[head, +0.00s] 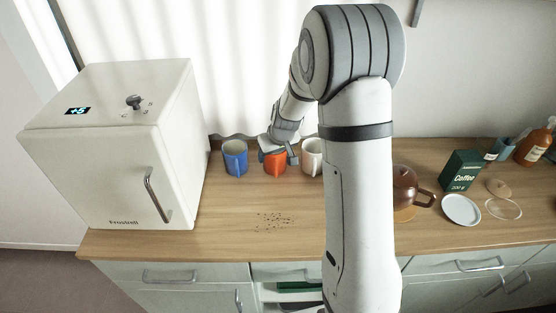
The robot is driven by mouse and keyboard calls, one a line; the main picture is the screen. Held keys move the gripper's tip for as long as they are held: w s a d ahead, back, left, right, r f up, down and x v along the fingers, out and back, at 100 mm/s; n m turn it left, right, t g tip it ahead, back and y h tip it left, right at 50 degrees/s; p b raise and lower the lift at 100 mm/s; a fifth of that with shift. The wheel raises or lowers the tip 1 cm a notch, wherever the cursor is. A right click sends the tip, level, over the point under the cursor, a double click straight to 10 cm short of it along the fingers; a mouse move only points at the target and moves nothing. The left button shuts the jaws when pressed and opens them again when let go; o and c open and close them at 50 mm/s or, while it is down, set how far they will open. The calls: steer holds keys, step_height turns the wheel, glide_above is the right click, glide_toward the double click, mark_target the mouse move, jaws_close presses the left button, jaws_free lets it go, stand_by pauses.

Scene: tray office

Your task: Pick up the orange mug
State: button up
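The orange mug (275,165) stands upright on the wooden counter near the back wall, between a blue mug (235,158) and a white mug (311,157). My gripper (277,154) is at the top of the orange mug, with one finger at its left side and one at its right. The fingers hide part of the mug's rim. I cannot tell whether they touch the mug or are apart from it.
A white mini fridge (125,150) stands at the left. Dark crumbs (272,221) lie in front of the mugs. A brown teapot (408,188), a green coffee box (461,171) and a white saucer (461,210) are at the right. The front middle counter is otherwise clear.

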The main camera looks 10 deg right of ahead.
steer(key=c, duration=0.6)
steer(key=shift+r, duration=0.15)
